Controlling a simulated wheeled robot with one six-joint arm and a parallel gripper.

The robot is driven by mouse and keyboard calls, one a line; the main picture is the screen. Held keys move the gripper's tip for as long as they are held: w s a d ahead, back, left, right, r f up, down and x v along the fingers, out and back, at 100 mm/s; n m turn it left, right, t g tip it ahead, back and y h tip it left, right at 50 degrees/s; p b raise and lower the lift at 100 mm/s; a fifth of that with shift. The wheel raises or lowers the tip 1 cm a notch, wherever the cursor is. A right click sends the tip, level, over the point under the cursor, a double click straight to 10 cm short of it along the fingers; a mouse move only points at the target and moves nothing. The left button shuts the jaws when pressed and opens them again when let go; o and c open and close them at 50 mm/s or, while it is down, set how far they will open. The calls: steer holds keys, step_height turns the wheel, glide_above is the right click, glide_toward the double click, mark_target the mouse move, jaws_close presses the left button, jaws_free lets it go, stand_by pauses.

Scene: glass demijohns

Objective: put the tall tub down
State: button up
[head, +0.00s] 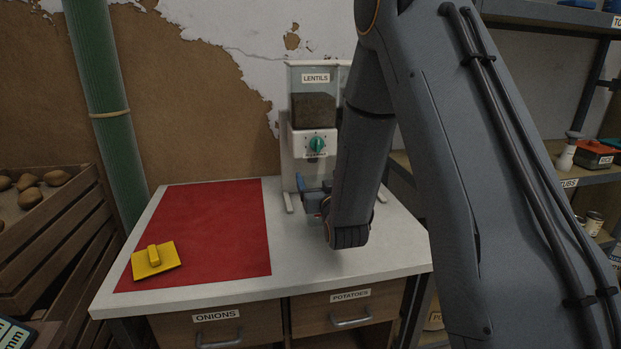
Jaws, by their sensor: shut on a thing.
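My gripper (313,196) is low in front of the lentils dispenser, above the pale worktop, partly hidden by my own wrist. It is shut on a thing. I cannot make out the tall tub clearly; what the jaws hold is mostly hidden behind my wrist and forearm. A small blue and dark patch shows at the jaws, and I cannot tell whether it is tub or gripper. Whether the held thing touches the worktop cannot be seen.
The lentils dispenser (314,112) stands at the back of the worktop (350,262). A red mat (215,230) covers the left, with a yellow block-handled tool (155,260) on it. The worktop's front middle is bare. Shelves (560,178) stand right, a potato crate (55,235) left.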

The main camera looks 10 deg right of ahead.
steer(key=w+p, duration=0.1)
steer(key=w, duration=1.1)
steer(key=shift+w, duration=0.25)
steer(key=shift+f+p, duration=0.55)
steer(key=shift+f, duration=1.2)
steer(key=shift+f, duration=0.1)
steer(key=o, duration=1.4)
steer(key=shift+o, duration=0.4)
